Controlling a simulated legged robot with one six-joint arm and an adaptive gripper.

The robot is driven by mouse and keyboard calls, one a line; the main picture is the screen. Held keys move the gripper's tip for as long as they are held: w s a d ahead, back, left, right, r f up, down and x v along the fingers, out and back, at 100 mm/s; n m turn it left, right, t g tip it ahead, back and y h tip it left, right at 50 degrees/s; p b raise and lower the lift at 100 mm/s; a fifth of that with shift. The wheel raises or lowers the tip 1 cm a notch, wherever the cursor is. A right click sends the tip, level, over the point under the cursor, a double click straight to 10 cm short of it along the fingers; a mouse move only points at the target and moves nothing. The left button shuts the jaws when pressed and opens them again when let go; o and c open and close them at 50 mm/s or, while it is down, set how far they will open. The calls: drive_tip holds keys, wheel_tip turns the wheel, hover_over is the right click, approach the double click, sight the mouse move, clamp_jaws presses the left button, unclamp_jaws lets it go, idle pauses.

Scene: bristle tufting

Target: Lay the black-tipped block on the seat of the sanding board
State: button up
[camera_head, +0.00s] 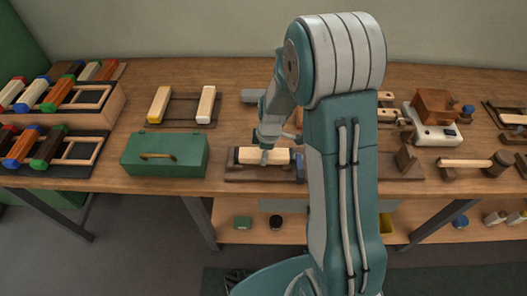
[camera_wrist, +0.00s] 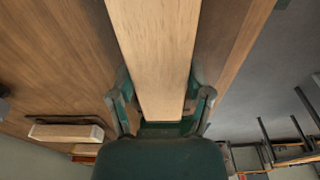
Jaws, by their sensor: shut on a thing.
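My gripper (camera_head: 267,150) is shut on a pale wooden block at the front middle of the bench. The pale block (camera_head: 248,156) lies level in the head view, low over or on a dark brown board (camera_head: 236,174); I cannot tell whether it touches. In the wrist view the block (camera_wrist: 155,55) runs between my two gripper fingers (camera_wrist: 162,108). A small blue part (camera_head: 299,167) shows at the right. Much of the board is hidden by my arm.
A green box (camera_head: 165,154) stands left of the board. Behind it are a yellow-ended block (camera_head: 158,104) and a white-ended block (camera_head: 206,104) on a rack. Colour-tipped blocks fill racks (camera_head: 92,120) at far left.

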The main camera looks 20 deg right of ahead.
drive_tip(key=shift+f, duration=0.4)
idle(0.7)
drive_tip(key=o, duration=1.3)
drive_tip(key=shift+s+d+r, duration=0.1)
drive_tip(key=shift+d+r, duration=0.05)
drive_tip(key=shift+r, duration=1.2)
drive_tip(key=shift+d+r, duration=0.2)
drive_tip(key=shift+r, duration=1.1)
drive_tip(key=shift+s+d+r, duration=0.1)
drive_tip(key=shift+d+r, duration=0.05)
drive_tip(key=shift+r, duration=1.2)
drive_tip(key=shift+r, duration=0.2)
drive_tip(key=s+r+m+t, duration=0.1)
drive_tip(key=s+r+m, duration=0.3)
drive_tip(key=s+r, duration=0.2)
drive_tip(key=s+r+m+t+h, duration=0.1)
drive_tip(key=s+r+m+t, duration=0.1)
drive_tip(key=s+r+m, duration=0.3)
drive_tip(key=s+a+r+m+t, duration=0.1)
drive_tip(key=s+r+m+t, duration=0.1)
drive_tip(key=s+r+m, duration=0.3)
drive_tip(key=shift+s+a+r, duration=0.1)
drive_tip(key=shift+s+r, duration=0.85)
drive_tip(key=shift+s, duration=0.2)
drive_tip(key=shift+s+r, duration=0.9)
drive_tip(key=shift+s, duration=0.2)
